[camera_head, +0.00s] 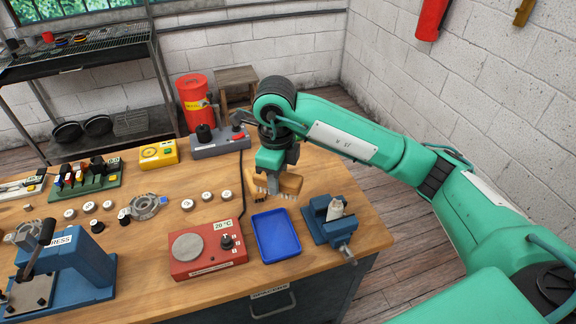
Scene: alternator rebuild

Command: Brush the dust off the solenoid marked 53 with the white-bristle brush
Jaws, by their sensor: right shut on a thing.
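My right gripper (273,172) points down over the right part of the bench, its jaws shut on a wooden brush (291,184). Pale bristles show under the brush, which is above the bench behind the blue tray. A blue vise (318,221) stands just right of the tray and holds a small pale metallic part (336,209). I cannot read a mark on that part, so I cannot tell if it is the solenoid marked 53. Several small round parts, such as one with a pale top (187,205), stand mid-bench; their marks are too small to read. My left gripper is not in view.
A blue tray (264,257) looks empty. A blue press (88,269) stands at the front left. A grey control box (219,148), yellow meter (158,156) and green rack (86,190) line the back.

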